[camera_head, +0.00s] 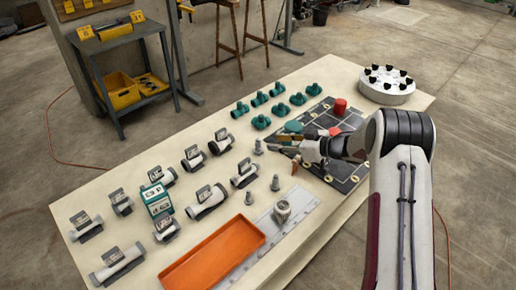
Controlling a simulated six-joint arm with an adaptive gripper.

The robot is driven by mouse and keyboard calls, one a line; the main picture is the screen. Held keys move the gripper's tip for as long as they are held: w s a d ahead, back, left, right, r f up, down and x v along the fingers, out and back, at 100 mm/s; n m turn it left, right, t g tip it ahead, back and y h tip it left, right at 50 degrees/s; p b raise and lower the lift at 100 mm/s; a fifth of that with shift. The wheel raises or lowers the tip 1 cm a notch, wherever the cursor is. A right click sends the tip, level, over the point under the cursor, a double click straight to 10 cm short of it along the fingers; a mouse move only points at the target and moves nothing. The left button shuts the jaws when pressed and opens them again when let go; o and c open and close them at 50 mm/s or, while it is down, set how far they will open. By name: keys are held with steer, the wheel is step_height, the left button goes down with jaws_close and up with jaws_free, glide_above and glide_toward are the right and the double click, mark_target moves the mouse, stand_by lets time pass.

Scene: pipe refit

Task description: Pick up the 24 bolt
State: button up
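Several grey bolts stand upright on the table. One bolt (258,147) is just left of my gripper (277,144), with a small gap between them as seen here. Another bolt (275,183) stands below my gripper in the picture, and one more bolt (249,198) stands near the orange tray. No number is legible on any bolt, so I cannot tell which is the 24. My gripper points left, low over the left edge of the dark grid mat (345,173). Its fingers are small and partly overlapped by its own body; whether they are open is unclear.
Several green pipe fittings (262,122) stand behind my gripper. A red cylinder (340,106) is on the mat. Labelled white pipe pieces (207,200) fill the left. An orange tray (212,255) lies in front. A round white holder (387,88) stands at the far right corner.

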mark_target(262, 151)
steer(key=shift+x, duration=1.3)
steer(key=shift+s+x, duration=0.2)
steer(key=shift+x, duration=2.35)
steer(key=shift+f, duration=0.2)
jaws_close()
